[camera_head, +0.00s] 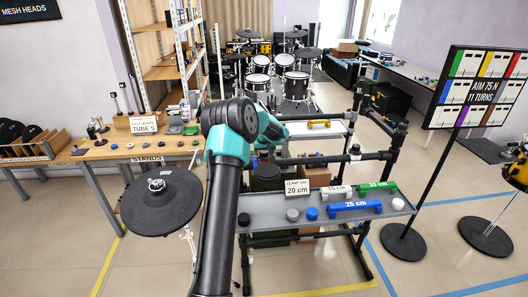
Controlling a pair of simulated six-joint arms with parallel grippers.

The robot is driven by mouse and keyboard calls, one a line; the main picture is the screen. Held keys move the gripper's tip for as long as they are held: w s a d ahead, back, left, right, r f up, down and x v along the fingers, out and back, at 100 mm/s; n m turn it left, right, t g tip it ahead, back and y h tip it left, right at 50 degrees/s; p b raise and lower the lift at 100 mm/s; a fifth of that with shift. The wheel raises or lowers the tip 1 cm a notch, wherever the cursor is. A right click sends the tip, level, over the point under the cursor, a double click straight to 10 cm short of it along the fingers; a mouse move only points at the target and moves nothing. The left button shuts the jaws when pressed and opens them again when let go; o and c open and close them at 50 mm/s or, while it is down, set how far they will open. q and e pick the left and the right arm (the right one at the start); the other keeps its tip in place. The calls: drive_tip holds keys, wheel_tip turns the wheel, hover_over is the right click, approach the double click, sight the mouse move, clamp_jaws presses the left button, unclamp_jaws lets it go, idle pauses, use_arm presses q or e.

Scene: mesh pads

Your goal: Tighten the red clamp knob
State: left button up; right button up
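I cannot make out a red clamp knob; the teal and black arm in the middle covers part of the rack. A grey shelf (263,222) on a black tube rack holds a sign reading 20 cm (297,187), a grey knob (292,214), a blue knob (312,213), a blue 25 cm bar (354,210), a white 15 cm piece (336,190) and a green 20 cm piece (378,188). My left gripper (265,163) points away above the shelf's left end. Its fingers are mostly hidden and too dark to read. My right gripper is out of view.
A round black pad (161,203) stands left of the arm. A wooden bench (110,150) with small parts is behind it. A drum kit (284,72) is at the back. Floor is clear at front right.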

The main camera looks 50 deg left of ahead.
use_arm(q)
drive_tip(key=c, duration=0.8)
drive_tip(key=shift+o, duration=0.2)
drive_tip(key=shift+m, duration=0.3)
drive_tip(key=m+h, duration=0.1)
drive_tip(key=m, duration=0.1)
drive_tip(key=m+t, duration=0.1)
drive_tip(key=m, duration=0.2)
drive_tip(key=shift+s+a+m+t+h, duration=0.1)
drive_tip(key=shift+a+m+t+h, duration=0.05)
drive_tip(key=shift+m+t+h, duration=0.2)
drive_tip(key=m+h, duration=0.2)
drive_tip(key=m, duration=0.3)
drive_tip(key=shift+a+m, duration=0.1)
drive_tip(key=shift+m, duration=0.25)
drive_tip(key=shift+h, duration=0.25)
drive_tip(key=o, duration=0.9)
